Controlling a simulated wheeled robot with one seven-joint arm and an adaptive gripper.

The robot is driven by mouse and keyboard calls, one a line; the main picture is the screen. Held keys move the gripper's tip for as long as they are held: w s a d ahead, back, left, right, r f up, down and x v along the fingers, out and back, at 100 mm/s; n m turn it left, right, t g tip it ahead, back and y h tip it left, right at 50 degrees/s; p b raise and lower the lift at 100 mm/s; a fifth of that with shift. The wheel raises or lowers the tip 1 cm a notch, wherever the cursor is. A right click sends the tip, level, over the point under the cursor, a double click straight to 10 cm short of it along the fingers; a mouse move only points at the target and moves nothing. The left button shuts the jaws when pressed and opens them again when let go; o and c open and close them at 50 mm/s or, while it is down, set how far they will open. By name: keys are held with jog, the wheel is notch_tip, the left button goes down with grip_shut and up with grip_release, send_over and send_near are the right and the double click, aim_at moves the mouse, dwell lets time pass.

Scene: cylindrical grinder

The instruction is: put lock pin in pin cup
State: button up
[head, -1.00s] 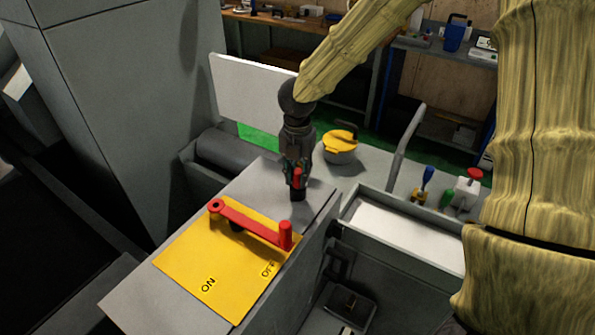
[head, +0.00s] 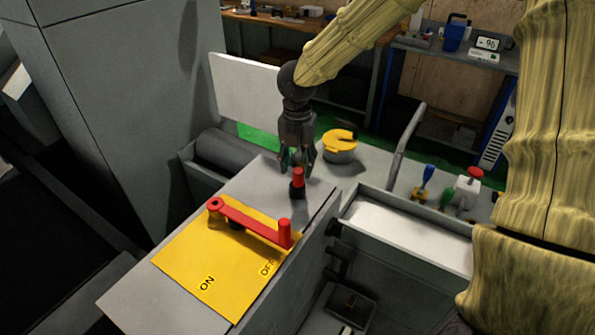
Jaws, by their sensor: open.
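The lock pin (head: 297,177) is a short red cylinder standing upright in the pin cup (head: 297,192). The pin cup is a small black holder on the grey machine top, behind the yellow plate; its inside is hidden. My gripper (head: 298,166) is open and empty, pointing down. Its fingers show just above and behind the red pin, apart from it as far as I can see.
A yellow ON/OFF plate (head: 215,270) bears a red lever (head: 250,224) in front of the cup. A yellow-topped round pot (head: 340,146) stands behind right. A bent grey handle (head: 405,145) and a white-bottomed tray (head: 410,227) are at right.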

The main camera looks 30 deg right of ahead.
notch_tip(320, 180, up, 9)
jog(key=b, duration=0.2)
dwell(0.3)
jog(key=shift+r, duration=0.1)
dwell(1.2)
